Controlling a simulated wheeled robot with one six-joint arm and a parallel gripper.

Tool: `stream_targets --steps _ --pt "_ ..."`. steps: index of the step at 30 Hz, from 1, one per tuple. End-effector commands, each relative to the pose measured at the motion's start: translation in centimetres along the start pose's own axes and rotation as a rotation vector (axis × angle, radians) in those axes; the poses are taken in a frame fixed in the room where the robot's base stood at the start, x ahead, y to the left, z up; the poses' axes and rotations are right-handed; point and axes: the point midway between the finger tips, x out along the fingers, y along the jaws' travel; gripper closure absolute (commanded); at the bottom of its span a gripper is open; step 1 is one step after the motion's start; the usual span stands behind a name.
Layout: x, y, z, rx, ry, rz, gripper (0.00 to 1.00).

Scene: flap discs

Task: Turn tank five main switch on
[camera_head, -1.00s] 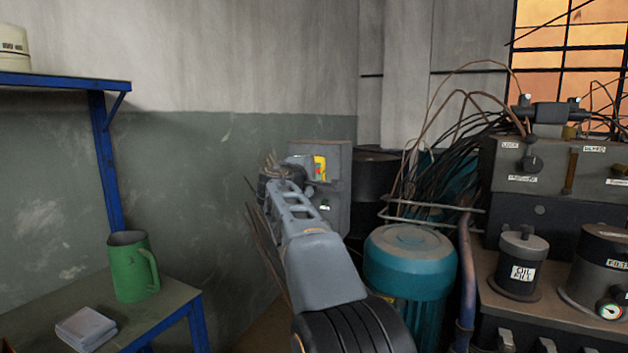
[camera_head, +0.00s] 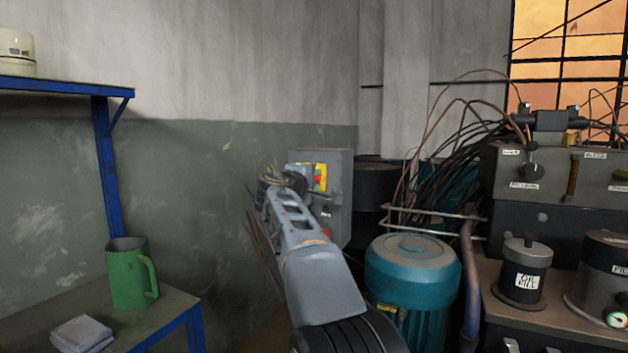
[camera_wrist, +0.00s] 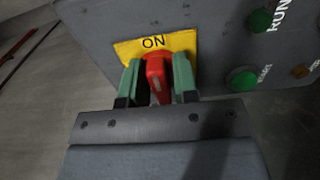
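In the wrist view, a red switch handle (camera_wrist: 157,74) sits on a yellow plate (camera_wrist: 186,41) marked ON, on a grey control box (camera_wrist: 95,20). The green fingers of my gripper (camera_wrist: 158,80) stand on both sides of the red handle, close against it. I cannot tell for sure whether both fingers press on it. In the head view, the grey box (camera_head: 338,195) hangs at the wall corner with its yellow plate (camera_head: 320,177) partly showing. My arm hides much of the box's left side and the gripper's fingertips there.
Green buttons (camera_wrist: 243,79) labelled RUN and START sit right of the switch. A teal motor (camera_head: 411,265) and a dark drum (camera_head: 376,185) stand right of my arm. A blue-framed table with a green jug (camera_head: 129,275) is at left.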

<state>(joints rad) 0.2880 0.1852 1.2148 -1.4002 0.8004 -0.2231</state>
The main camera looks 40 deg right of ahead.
Motion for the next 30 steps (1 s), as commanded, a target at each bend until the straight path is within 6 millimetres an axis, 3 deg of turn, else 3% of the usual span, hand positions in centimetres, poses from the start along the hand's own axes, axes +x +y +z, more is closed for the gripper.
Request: stream_targets --steps 4,14,17,30 --pt "0.1 0.0 0.2 -0.001 -0.005 0.001 0.58" --pt "-0.4 0.1 0.2 -0.002 -0.005 0.003 0.57" --pt "-1.6 0.1 0.2 -0.002 -0.003 0.002 0.57" --pt "-10.1 0.1 0.0 -0.002 -0.002 0.001 0.57"
